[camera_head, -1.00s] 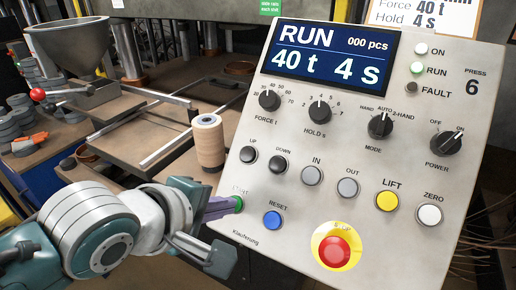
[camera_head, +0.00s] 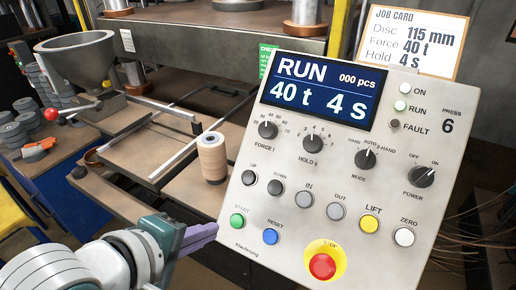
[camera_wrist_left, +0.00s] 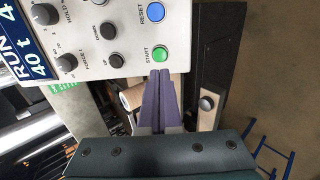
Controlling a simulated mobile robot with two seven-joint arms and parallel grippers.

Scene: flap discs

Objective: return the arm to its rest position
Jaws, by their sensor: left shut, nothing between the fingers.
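My left gripper (camera_head: 210,232) is shut and empty at the lower left of the control panel (camera_head: 275,225) in the head view. Its purple fingers lie together just below the green START button (camera_head: 237,221) and look apart from it. In the left wrist view the closed fingertips (camera_wrist_left: 161,74) point toward the green START button (camera_wrist_left: 160,54), with a small gap. The panel's screen (camera_head: 319,92) reads RUN, 40 t, 4 s and 000 pcs. My right gripper is not in view.
A cardboard-coloured spool (camera_head: 212,158) stands on the bench left of the panel. A grey hopper (camera_head: 78,62) and a metal frame (camera_head: 118,133) are farther left. A job card (camera_head: 411,45) stands above the panel. Dark floor shows below the gripper.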

